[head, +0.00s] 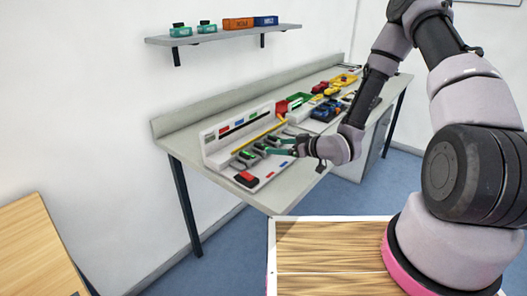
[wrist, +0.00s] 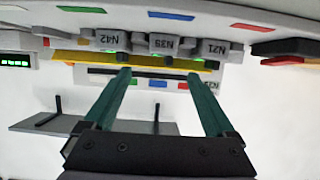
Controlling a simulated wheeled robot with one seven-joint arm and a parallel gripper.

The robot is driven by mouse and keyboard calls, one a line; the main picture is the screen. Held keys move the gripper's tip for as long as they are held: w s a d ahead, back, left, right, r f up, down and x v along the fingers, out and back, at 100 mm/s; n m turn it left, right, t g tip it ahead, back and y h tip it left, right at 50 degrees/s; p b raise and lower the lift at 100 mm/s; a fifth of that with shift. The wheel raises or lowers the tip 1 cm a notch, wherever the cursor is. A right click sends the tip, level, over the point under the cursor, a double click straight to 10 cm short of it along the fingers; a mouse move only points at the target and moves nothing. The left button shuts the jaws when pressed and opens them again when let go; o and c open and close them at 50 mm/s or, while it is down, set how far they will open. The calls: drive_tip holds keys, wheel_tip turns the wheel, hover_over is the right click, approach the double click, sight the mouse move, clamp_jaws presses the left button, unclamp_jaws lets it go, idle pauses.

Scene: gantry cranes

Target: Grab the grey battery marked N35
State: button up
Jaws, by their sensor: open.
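A row of grey batteries stands in a white charging rack (head: 222,150) on the bench; they are small in the head view. The wrist view shows labels on grey blocks: N42 (wrist: 97,41), N39 (wrist: 163,45) and N21 (wrist: 214,48), with small green lights by them. My gripper (head: 281,147) has green fingers and is open and empty. It is at the rack, close to the batteries; in the wrist view its fingertips (wrist: 160,75) lie either side of N39.
A yellow bar (wrist: 150,61) runs along the rack. A red and black block (head: 246,179) sits at the rack's near end. Red, green, blue and yellow items (head: 325,110) crowd the bench farther right. A wall shelf (head: 225,35) above holds several boxes and tools.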

sight(261, 146)
drive_tip(key=x, duration=0.3)
drive_tip(key=shift+w+a+f, duration=0.15)
drive_tip(key=shift+w+a, duration=0.05)
drive_tip(key=shift+a, duration=0.05)
drive_tip(key=shift+x, duration=2.75)
drive_tip(key=shift+s+a, duration=0.1)
drive_tip(key=shift+s, duration=0.05)
clamp_jaws()
